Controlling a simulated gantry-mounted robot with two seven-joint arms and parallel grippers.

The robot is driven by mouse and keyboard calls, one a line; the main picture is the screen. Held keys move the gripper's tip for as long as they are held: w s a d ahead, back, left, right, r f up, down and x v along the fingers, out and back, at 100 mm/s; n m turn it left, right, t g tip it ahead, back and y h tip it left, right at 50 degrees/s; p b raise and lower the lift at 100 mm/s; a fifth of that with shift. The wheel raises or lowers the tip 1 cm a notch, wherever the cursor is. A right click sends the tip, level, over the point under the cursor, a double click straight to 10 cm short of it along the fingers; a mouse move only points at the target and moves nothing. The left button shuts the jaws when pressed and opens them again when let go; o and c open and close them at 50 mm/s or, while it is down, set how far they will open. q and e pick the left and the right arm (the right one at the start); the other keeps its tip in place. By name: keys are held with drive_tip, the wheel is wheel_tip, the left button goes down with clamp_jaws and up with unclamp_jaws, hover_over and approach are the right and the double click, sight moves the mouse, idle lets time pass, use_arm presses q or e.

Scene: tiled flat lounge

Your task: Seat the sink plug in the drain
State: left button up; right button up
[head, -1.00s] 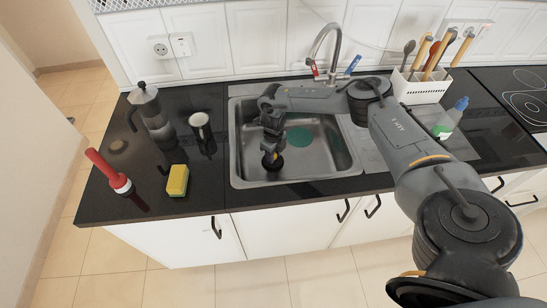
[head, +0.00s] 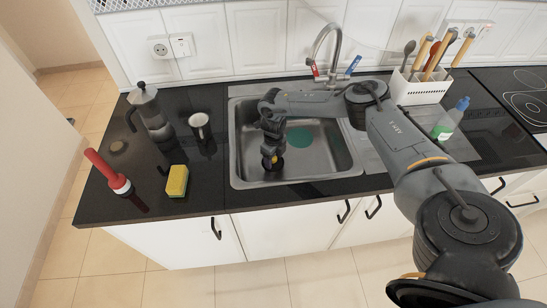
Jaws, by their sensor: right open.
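The steel sink (head: 325,160) is set in the black worktop. My right gripper (head: 269,160) reaches down into the left part of the basin, with its jaws open. A dark round piece with a small yellow spot, which looks like the sink plug (head: 278,166), is low in the basin right at the fingertips, partly covered by them. I cannot tell whether the fingers touch it. The drain is not visible, so I cannot tell whether the plug sits in it. My left gripper is not in view.
A flat teal disc (head: 299,137) lies in the basin. The tap (head: 330,55) rises behind it. A utensil rack (head: 418,92) and bottle (head: 449,120) are right.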

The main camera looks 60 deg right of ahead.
sight(274, 158)
wheel_tip(274, 158, up, 12)
drive_tip(key=p, duration=0.2)
drive_tip(key=shift+p, duration=0.35)
drive_tip(key=shift+r, duration=0.1)
